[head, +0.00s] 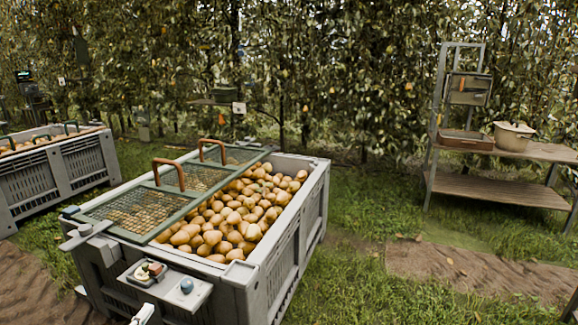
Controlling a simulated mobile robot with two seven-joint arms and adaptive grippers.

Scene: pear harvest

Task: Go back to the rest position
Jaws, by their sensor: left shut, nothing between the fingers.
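My left gripper (143,315) shows only as a small pale part at the bottom edge, in front of the near crate. It is shut, with nothing seen in it, and most of it is cut off by the frame. It is below and apart from the small tray on the crate's front. My right gripper is not in view.
A large grey crate (307,213) of pears (240,212) fills the centre, partly covered by green mesh lids (135,210) with brown handles. A second crate (62,172) stands left. A wooden shelf bench (500,190) stands right. Grass (365,290) lies between.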

